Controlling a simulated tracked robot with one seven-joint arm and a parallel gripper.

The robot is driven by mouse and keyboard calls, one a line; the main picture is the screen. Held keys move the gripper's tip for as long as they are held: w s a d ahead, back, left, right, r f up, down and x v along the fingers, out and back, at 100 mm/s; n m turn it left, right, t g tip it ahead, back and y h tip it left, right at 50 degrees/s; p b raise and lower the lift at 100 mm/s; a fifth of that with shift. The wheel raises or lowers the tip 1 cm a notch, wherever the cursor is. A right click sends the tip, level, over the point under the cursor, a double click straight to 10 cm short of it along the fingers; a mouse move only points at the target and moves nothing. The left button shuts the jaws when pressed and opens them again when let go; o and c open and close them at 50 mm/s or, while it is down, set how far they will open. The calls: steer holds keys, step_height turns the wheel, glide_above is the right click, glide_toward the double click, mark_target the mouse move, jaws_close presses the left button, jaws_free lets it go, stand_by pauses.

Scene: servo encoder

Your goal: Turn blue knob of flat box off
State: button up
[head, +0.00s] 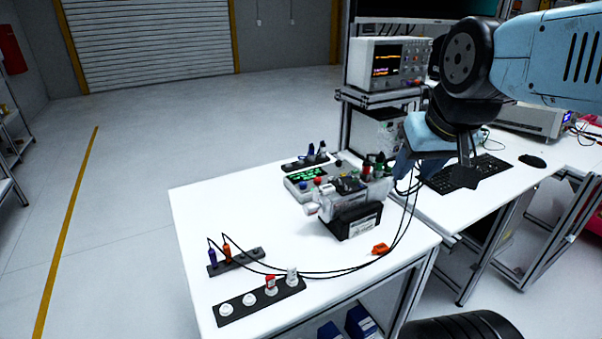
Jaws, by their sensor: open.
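A flat grey box (291,183) with a green lit display lies on the white table, behind and left of a larger device. A small blue knob (303,186) shows on its front part, with a red knob (318,181) beside it. The knob is too small for me to tell its setting. My gripper (435,172) hangs at the right, above the table's right side and in front of the keyboard in the picture. Its fingers are apart and nothing shows between them. It is clear of the blue knob, well to its right.
A servo device on a black base (352,222) stands close to the flat box. An orange piece (380,248) lies in front. Black cables run from a strip with blue and orange plugs (236,262). The table's left part is clear.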

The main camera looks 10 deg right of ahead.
steer(key=shift+o, duration=0.8)
steer(key=shift+w+a+r, duration=0.1)
steer(key=shift+w+r, duration=0.05)
steer(key=shift+w, duration=0.1)
steer(key=m+g, duration=0.6)
steer(key=m, duration=0.4)
glide_above(303, 182)
step_height(303, 182, down, 11)
step_height(303, 182, down, 14)
steer(key=shift+s+r, duration=0.1)
steer(key=shift+r, duration=0.15)
steer(key=shift+c, duration=0.3)
